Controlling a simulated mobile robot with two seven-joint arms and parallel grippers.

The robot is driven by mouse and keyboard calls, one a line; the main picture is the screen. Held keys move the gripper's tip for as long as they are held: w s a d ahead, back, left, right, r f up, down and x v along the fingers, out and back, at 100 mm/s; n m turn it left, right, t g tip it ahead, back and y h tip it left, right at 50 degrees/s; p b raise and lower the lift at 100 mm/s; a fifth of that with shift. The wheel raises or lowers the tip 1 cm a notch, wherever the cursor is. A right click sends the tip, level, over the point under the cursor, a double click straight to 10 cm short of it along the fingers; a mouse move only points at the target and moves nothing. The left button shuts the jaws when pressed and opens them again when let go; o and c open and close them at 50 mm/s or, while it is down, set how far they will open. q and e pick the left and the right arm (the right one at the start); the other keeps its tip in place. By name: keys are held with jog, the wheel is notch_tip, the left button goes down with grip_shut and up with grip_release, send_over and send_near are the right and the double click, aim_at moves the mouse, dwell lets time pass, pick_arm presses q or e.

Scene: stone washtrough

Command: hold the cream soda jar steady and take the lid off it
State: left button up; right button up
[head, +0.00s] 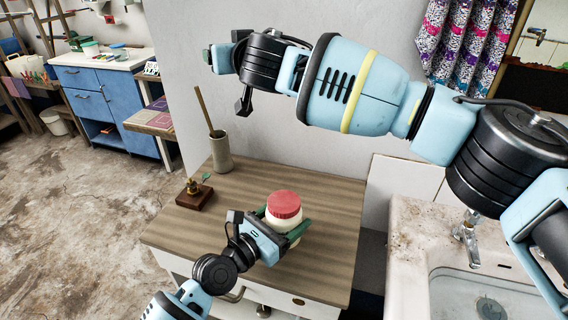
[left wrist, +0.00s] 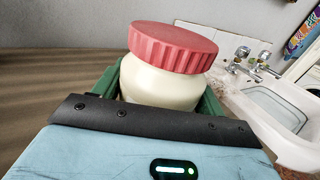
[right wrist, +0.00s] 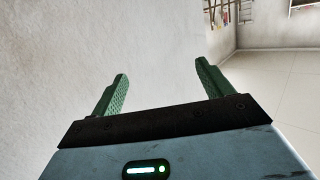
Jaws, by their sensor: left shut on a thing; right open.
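The cream soda jar (head: 281,224) stands on the wooden-topped cabinet in the head view, with its red ribbed lid (head: 284,204) on top. In the left wrist view the cream jar body (left wrist: 160,84) and the red lid (left wrist: 172,46) are close and look upright. My left gripper (head: 286,230) is shut on the jar body, below the lid, with green fingers on either side. My right gripper (right wrist: 160,85) is open and empty, raised well above the cabinet near the wall.
A grey-green pot with a wooden stick (head: 220,153) and a small brown block with a plant-like piece (head: 195,195) stand at the cabinet's left and back. The stone washtrough (head: 408,262) with a tap (head: 467,232) is at right. The cabinet's wooden top (head: 332,195) is mostly clear.

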jog(key=s+a+r+n+g+y, duration=0.1)
jog(key=s+a+r+n+y, duration=0.25)
jog(key=a+n+y, duration=0.2)
jog(key=s+a+f+n+g+y, duration=0.2)
jog(key=s+a+n+g+y, duration=0.2)
jog(key=s+n+g, duration=0.35)
jog(key=n+g+h, duration=0.1)
jog(key=g+h, duration=0.5)
jog(key=h, duration=1)
send_over(284, 201)
notch_tip(284, 201, down, 17)
jog(key=shift+f, duration=4.1)
